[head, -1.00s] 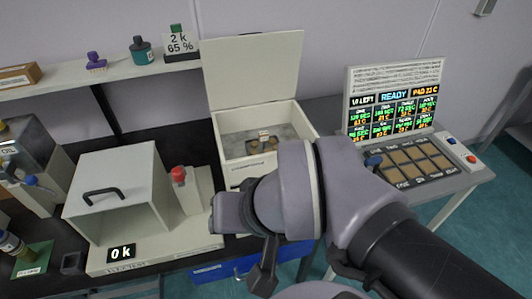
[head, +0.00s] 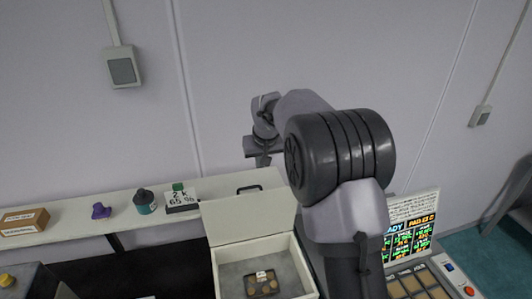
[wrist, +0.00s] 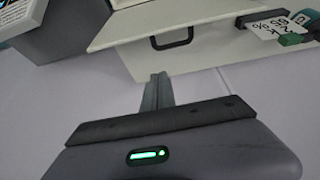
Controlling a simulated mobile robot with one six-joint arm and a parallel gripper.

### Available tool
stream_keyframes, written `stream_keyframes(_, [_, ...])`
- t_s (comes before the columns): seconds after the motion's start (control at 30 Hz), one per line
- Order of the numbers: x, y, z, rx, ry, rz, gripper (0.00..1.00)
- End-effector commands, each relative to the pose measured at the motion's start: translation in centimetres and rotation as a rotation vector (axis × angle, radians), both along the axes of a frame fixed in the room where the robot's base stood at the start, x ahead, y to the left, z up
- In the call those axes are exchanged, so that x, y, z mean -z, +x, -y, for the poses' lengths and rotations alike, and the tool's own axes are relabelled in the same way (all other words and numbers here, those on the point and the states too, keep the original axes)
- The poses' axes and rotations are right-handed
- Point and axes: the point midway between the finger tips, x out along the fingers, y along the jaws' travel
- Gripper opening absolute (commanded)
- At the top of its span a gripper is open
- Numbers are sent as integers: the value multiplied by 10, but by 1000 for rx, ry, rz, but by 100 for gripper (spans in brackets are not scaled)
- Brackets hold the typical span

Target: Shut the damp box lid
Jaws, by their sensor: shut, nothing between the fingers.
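The damp box (head: 309,285) is a pale open-topped box with a grey interior, seen below centre in the head view. Its cream lid (head: 250,222) stands raised at the back of the box, so the inside shows. A black handle (head: 248,188) is near the lid's top. In the wrist view the lid (wrist: 215,45) and its handle (wrist: 171,38) lie beyond my fingertips. My gripper (head: 263,160) is above the lid, close to the wall, with its fingers shut and empty. It also shows in the wrist view (wrist: 158,78), apart from the lid.
A small tray (head: 262,285) with brown discs lies in the box. The shelf (head: 75,223) at left holds a dark bottle (head: 145,203), a purple item (head: 101,211) and a sign (head: 181,198). The instrument screen (head: 408,228) stands right of my arm. The wall is close behind.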

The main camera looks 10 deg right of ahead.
Motion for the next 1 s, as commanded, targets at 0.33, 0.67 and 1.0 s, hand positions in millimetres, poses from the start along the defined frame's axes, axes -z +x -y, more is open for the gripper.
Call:
stream_keyframes(0.33, [68,29,0,1,2,-3,0])
stream_keyframes(0.67, [89,6,-1,2,2,-1,0])
stream_keyframes(1.0, [91,-2,-1,2,2,0,0])
